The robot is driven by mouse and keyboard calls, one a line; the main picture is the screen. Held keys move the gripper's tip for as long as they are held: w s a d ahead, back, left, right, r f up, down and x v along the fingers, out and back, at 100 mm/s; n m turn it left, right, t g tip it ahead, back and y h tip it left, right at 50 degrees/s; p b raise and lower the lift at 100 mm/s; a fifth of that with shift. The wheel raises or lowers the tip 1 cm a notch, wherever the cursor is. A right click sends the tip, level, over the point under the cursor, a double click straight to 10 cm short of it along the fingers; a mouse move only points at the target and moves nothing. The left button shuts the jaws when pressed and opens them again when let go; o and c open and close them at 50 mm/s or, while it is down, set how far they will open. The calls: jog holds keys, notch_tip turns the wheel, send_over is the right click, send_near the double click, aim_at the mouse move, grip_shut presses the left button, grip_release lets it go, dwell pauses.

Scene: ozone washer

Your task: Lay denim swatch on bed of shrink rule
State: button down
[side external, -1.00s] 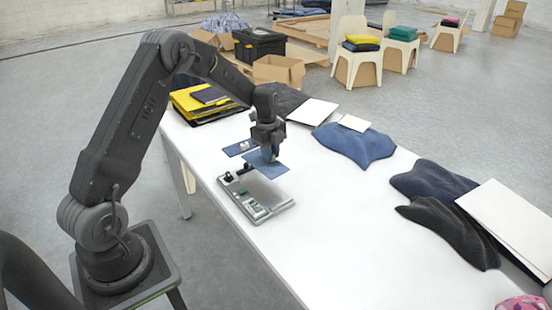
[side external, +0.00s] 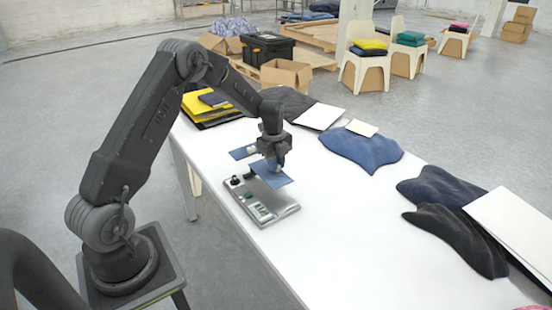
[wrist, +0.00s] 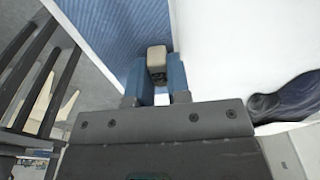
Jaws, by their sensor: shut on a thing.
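The denim swatch (side external: 268,175) is a flat blue piece hanging from my gripper (side external: 277,164). It is over the back part of the shrink rule (side external: 264,203), a grey device with a flat bed and dark knobs on the white table. The swatch covers part of the bed, and I cannot tell whether it touches. In the wrist view, blue ribbed cloth (wrist: 105,22) extends at the upper left, and a beige block (wrist: 156,58) shows between the blue fingertips of my gripper (wrist: 160,78).
A second blue piece (side external: 237,154) with a pale object (side external: 251,149) lies behind the rule. Folded blue cloth (side external: 362,150), dark garments (side external: 455,235) and white boards (side external: 515,225) lie to the right. The table's middle is clear.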

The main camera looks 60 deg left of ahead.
aim_at(277, 191)
jog(key=shift+f, duration=4.05)
jog(key=c, duration=1)
grip_release()
